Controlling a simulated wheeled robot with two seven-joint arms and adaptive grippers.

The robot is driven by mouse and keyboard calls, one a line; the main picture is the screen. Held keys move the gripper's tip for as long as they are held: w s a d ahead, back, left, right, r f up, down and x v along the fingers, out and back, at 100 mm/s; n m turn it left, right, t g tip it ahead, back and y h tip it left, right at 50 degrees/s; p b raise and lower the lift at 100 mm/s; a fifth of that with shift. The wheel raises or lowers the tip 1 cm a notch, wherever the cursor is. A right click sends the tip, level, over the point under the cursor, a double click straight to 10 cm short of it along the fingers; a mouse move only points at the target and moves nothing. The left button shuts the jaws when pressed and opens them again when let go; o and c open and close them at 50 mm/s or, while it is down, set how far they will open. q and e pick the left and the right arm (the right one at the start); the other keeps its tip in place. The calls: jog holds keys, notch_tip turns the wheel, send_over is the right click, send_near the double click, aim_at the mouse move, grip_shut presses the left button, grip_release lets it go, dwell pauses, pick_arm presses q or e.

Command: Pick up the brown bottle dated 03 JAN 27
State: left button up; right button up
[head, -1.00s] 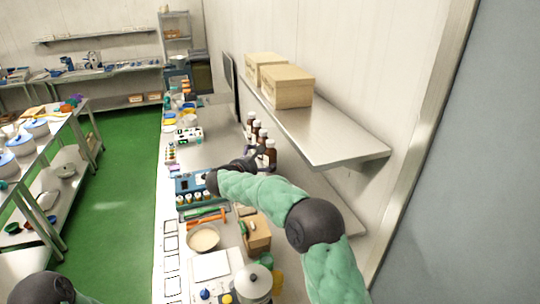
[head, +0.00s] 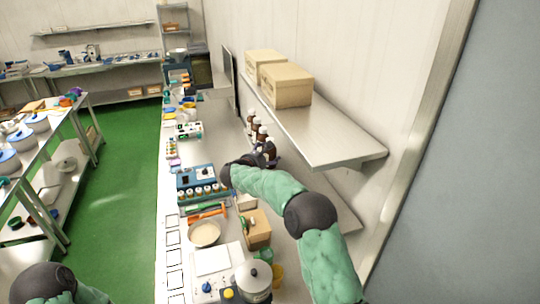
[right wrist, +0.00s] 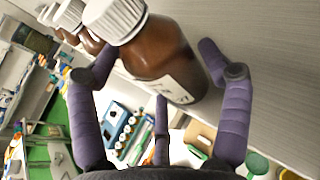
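Several brown bottles with white caps stand in a row along the wall side of the bench. The nearest brown bottle (head: 270,150) is partly hidden by my right gripper (head: 262,161). In the right wrist view this bottle (right wrist: 158,62) fills the space between the spread purple fingers of my right gripper (right wrist: 157,52). The fingers are open on either side of it, with no clear grip. Its pale label is partly seen, and no date can be read on any bottle. My left gripper is out of view; only part of my left arm shows at bottom left.
A metal shelf (head: 335,140) with cardboard boxes (head: 288,87) overhangs the bottles. A blue device (head: 197,178) with small jars stands left of my gripper. A bowl (head: 205,232), a small brown box (head: 257,228) and a pot (head: 254,276) are nearer.

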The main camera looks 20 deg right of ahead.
jog(key=c, duration=0.6)
jog(key=shift+c, duration=0.2)
jog(key=shift+r, duration=0.1)
